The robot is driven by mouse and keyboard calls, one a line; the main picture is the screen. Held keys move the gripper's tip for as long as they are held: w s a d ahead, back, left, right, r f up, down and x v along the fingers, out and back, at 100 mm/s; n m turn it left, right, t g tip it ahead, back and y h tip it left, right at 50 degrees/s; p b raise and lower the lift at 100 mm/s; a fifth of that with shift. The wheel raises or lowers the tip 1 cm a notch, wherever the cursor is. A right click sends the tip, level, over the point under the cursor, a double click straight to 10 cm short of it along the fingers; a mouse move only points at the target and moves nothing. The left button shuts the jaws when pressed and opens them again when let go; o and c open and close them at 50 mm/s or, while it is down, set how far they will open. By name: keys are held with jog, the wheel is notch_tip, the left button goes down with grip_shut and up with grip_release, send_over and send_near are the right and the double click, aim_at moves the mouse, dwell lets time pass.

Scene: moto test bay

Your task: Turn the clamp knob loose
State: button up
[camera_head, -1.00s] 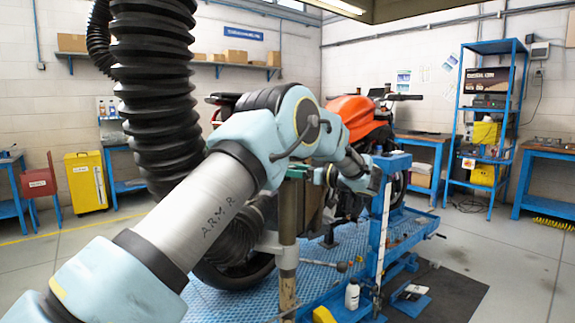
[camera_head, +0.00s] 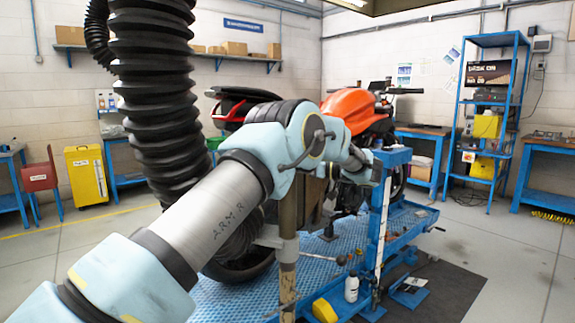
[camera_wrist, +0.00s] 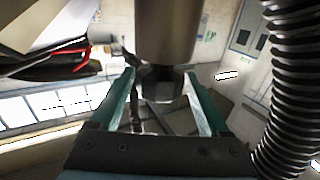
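In the wrist view a dark faceted knob (camera_wrist: 161,86), likely the clamp knob, sits at the end of a thick grey metal cylinder (camera_wrist: 166,32). My gripper (camera_wrist: 160,78) has its two teal fingers apart, one on each side of the knob. Narrow gaps seem to remain between knob and fingers; contact cannot be made out. In the head view my wrist reaches to the blue upright post (camera_head: 381,215) beside the motorcycle (camera_head: 352,108). My fingers and the knob are not clear there, hidden by my arm and the post.
The motorcycle stands on a blue lift platform (camera_head: 318,258). A brownish post (camera_head: 288,270) stands under my arm. A white bottle (camera_head: 351,287) and a yellow block (camera_head: 324,311) lie near the platform's front edge. A ribbed black hose (camera_wrist: 291,75) runs along the wrist view's right side.

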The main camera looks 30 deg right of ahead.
jog(key=shift+o, duration=0.8)
jog(key=shift+d, duration=0.1)
jog(key=shift+s+d+f, duration=0.1)
jog(key=shift+s, duration=0.1)
jog(key=b+v, duration=0.3)
jog(key=v, duration=0.7)
jog(key=shift+s+d, duration=0.1)
